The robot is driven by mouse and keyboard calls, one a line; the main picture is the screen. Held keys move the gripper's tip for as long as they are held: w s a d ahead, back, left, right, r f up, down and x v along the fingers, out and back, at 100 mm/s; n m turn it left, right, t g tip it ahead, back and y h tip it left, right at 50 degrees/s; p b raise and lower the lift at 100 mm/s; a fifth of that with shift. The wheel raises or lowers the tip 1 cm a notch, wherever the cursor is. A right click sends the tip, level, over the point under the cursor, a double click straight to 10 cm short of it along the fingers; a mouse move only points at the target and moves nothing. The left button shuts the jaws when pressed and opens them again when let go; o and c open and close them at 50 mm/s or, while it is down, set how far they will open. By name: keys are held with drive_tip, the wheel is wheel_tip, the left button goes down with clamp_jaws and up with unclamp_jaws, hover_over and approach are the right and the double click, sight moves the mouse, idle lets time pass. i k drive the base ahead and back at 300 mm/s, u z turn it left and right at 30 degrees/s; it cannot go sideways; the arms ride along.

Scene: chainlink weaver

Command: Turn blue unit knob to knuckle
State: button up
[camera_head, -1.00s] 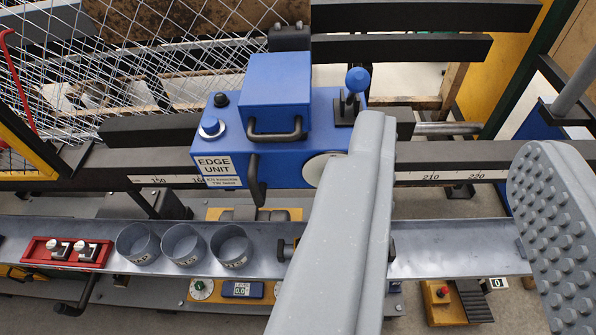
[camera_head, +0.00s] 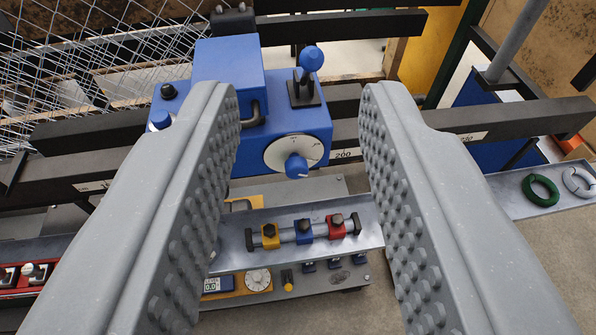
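The blue edge unit (camera_head: 297,119) sits on the dark rail, left of the middle of the view. On its front is a white round dial (camera_head: 272,151) with a blue knob (camera_head: 297,167). The dial's markings are too small to read. My gripper (camera_head: 300,100) is open and empty, with its two grey studded fingers wide apart. The knob shows between the fingers, nearer the left one, and neither finger appears to touch it. The left finger hides part of the unit's front and its label.
A blue ball lever (camera_head: 311,60) stands on top of the unit. Below, a grey tray (camera_head: 277,262) holds a bar with yellow, blue and red blocks (camera_head: 304,230). Green and grey rings (camera_head: 541,190) lie at the right. Wire mesh (camera_head: 75,80) stands at the left.

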sight(296, 166)
drive_tip(key=z, duration=0.45)
drive_tip(key=k, duration=1.1)
drive_tip(key=u, duration=0.7)
drive_tip(key=i, duration=1)
